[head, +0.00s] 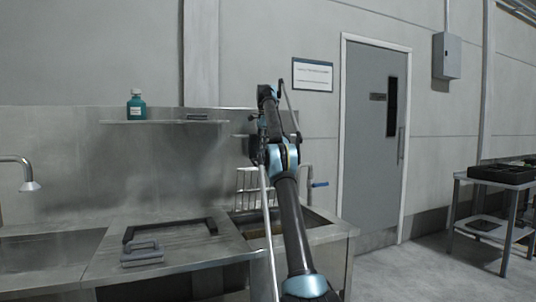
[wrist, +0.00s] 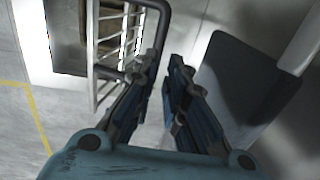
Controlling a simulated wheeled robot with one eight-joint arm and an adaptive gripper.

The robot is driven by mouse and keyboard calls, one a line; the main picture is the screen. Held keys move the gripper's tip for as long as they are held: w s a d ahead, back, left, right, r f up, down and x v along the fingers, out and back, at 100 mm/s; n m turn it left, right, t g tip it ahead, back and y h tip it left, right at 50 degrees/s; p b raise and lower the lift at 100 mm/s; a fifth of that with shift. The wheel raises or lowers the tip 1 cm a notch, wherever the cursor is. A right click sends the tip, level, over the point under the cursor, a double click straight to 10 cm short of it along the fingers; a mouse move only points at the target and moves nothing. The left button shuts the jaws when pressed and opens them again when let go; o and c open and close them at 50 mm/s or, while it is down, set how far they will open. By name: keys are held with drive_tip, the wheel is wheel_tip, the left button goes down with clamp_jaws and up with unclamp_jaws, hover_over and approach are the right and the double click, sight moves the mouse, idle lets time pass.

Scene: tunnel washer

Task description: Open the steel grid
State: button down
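The steel grid (head: 246,184) stands upright at the sink basin behind my arm in the head view; the arm hides its right part. In the wrist view the grid (wrist: 122,38) shows at the upper left, with thin pale bars and a thicker grey tube frame. My gripper (wrist: 162,68) is open and empty, with a gap between its dark fingers. The tube's lower end lies close to the left fingertip; I cannot tell whether they touch. The gripper's tips are not clear in the head view.
A steel counter (head: 180,258) carries a grey handled block (head: 142,254) and a dark bracket-shaped frame. A shelf (head: 165,122) above holds a teal bottle (head: 136,105). A blue-handled lever (head: 320,184) is right of my arm. A dark panel (wrist: 240,85) lies right of the fingers.

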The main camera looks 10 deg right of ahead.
drive_tip(key=shift+d+r+m+t+y, duration=0.3)
drive_tip(key=shift+d+m, duration=0.2)
drive_tip(key=shift+d, duration=0.2)
drive_tip(key=d+m, duration=0.1)
drive_tip(key=s+d+m+t+y, duration=0.1)
drive_tip(key=d, duration=0.1)
drive_tip(key=d+m+t+y, duration=0.1)
drive_tip(key=shift+s+d+r+m, duration=0.2)
drive_tip(key=shift+s+r+m, duration=0.1)
drive_tip(key=shift+m, duration=0.1)
drive_tip(key=s+d+f+m+t, duration=0.3)
drive_tip(key=s+m, duration=0.1)
drive_tip(key=s, duration=0.4)
drive_tip(key=s+d+f+m+t, duration=0.25)
drive_tip(key=s+f+m, duration=0.2)
drive_tip(key=s, duration=0.25)
drive_tip(key=s+d+f+m+t, duration=0.25)
drive_tip(key=s+m, duration=0.25)
drive_tip(key=s, duration=0.3)
drive_tip(key=w+a+f, duration=0.3)
drive_tip(key=w, duration=0.9)
drive_tip(key=shift+f+t, duration=0.15)
drive_tip(key=shift+t, duration=0.15)
drive_tip(key=shift+w+d, duration=0.1)
